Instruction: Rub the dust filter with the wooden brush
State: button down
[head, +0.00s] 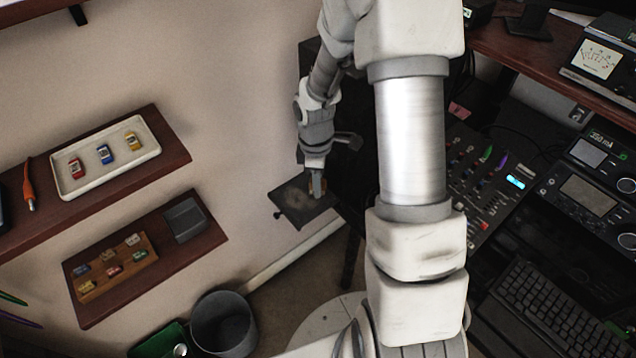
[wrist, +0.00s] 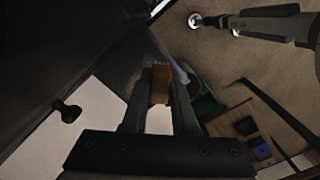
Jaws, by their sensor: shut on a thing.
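The dust filter (head: 291,206) is a dark flat panel with a paler dusty patch and a small knob at its left edge, low beside the wall in the head view. My gripper (head: 317,188) is over the filter's right part, pointing down. In the wrist view it is shut on the wooden brush (wrist: 160,83), a brown block between the fingertips. I cannot tell whether the brush touches the filter.
A grey bin (head: 223,325) stands on the floor. To the right are a mixer panel (head: 480,185), radio gear and a keyboard (head: 540,310). My arm hides the middle.

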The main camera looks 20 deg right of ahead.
notch_tip(320, 180, up, 3)
jog(key=p, duration=0.2)
jog(key=shift+p, duration=0.4)
dwell(0.6)
